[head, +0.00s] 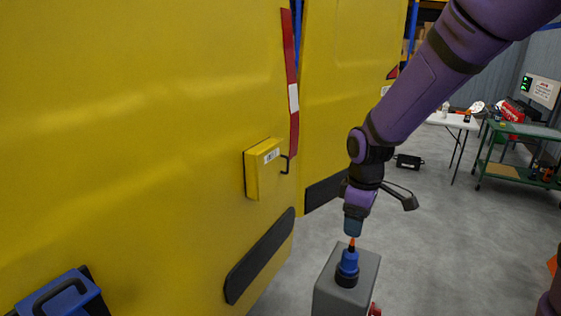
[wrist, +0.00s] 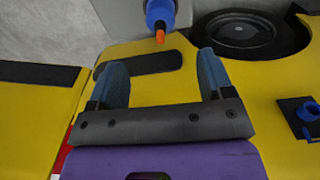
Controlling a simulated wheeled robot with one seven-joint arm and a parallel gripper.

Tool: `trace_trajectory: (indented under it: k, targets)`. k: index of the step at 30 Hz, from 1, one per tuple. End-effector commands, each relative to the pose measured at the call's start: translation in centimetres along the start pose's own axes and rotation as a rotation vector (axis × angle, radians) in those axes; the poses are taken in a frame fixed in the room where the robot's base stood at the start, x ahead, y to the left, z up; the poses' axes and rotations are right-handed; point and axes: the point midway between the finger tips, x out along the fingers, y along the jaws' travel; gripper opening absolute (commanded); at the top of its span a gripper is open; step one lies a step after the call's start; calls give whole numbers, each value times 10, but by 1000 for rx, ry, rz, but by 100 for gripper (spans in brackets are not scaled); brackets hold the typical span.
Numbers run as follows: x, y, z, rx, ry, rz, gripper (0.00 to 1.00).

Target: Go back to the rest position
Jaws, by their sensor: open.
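My gripper (head: 353,228) hangs from my purple arm, pointing down, to the right of the yellow van. In the wrist view my gripper (wrist: 162,80) shows two blue fingers spread apart with nothing between them. A blue bottle (head: 347,264) with an orange tip stands upright on a grey block (head: 333,295), just below the fingers in the head view. The bottle also shows in the wrist view (wrist: 161,12), beyond the fingertips and apart from them. No marker of the rest position shows.
The yellow van (head: 140,120) fills the left side, with a yellow box (head: 263,168) and black hook on it. A blue-handled piece (head: 65,298) is at lower left. A white table (head: 452,122) and green cart (head: 515,133) stand behind at right. Grey floor (head: 440,240) between is mostly open.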

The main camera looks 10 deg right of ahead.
Motion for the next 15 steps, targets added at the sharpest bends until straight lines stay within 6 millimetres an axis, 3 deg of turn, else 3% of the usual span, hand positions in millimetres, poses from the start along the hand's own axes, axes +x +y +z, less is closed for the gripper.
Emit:
trace_trajectory:
  k: [15]
  targets:
    - [-117,-35,71,389,150,131,74]
